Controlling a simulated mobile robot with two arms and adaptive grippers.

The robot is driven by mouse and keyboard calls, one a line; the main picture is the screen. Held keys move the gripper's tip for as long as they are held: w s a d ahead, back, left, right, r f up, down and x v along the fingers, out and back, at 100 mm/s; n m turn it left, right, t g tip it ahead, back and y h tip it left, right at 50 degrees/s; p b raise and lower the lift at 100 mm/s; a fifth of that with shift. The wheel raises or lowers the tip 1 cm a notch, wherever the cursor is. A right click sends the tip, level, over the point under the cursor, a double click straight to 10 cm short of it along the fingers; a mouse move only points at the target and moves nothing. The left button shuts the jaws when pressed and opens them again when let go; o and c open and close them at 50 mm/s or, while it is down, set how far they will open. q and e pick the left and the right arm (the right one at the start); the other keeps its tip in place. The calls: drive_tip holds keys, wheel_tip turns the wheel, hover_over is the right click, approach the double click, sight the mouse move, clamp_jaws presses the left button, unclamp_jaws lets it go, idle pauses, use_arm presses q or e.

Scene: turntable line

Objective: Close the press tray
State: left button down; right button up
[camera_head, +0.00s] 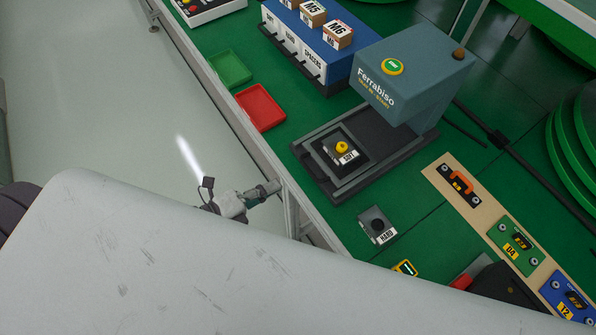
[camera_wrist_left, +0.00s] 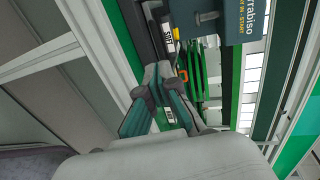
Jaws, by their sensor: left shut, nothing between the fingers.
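The press (camera_head: 415,75) is a grey-blue machine lettered Ferrabiso on the green table. Its dark tray (camera_head: 315,168) sticks out toward the table's front edge, so it stands open. A dark block with a yellow knob (camera_head: 342,147) and a white label sits on the tray. My left gripper (camera_head: 270,188) is shut and empty, just outside the table's front edge and apart from the tray. In the left wrist view its fingers (camera_wrist_left: 158,75) meet, with the dark tray edge and the press (camera_wrist_left: 232,18) beyond.
A red bin (camera_head: 260,107) and a green bin (camera_head: 230,68) lie along the table edge. A dark block with a black knob (camera_head: 378,226) stands in front of the tray. A tan board (camera_head: 482,222) with coloured plates lies to the right. A blue rack (camera_head: 305,45) stands behind.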

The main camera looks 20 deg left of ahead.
use_arm(q)
approach(337, 149)
drive_tip(key=s+f, duration=0.1)
drive_tip(key=s+a+f, duration=0.1)
drive_tip(key=shift+a+f+p, duration=0.25)
drive_tip(key=shift+f+p, duration=0.1)
drive_tip(key=shift+p, duration=0.05)
drive_tip(key=shift+w+d+f, duration=0.2)
drive_tip(key=shift+w+d, duration=0.1)
drive_tip(key=shift+w, duration=0.1)
use_arm(e)
drive_tip(key=shift+w+a+r, duration=0.25)
drive_tip(key=shift+a+r, duration=0.25)
drive_tip(key=shift+a, duration=0.1)
drive_tip(key=shift+d, duration=0.15)
use_arm(q)
drive_tip(key=shift+w+d, duration=0.15)
drive_tip(key=shift+w, duration=0.05)
drive_tip(key=r+x, duration=0.1)
drive_tip(key=x, duration=0.3)
drive_tip(key=r+b+x, duration=0.1)
drive_tip(key=x, duration=0.8)
drive_tip(key=shift+w+d+r, duration=0.25)
drive_tip(key=shift+w+r, duration=0.05)
drive_tip(key=shift+r, duration=0.25)
use_arm(e)
drive_tip(key=shift+s+d+f, duration=0.1)
drive_tip(key=shift+d+f, duration=0.05)
drive_tip(key=shift+f, duration=0.55)
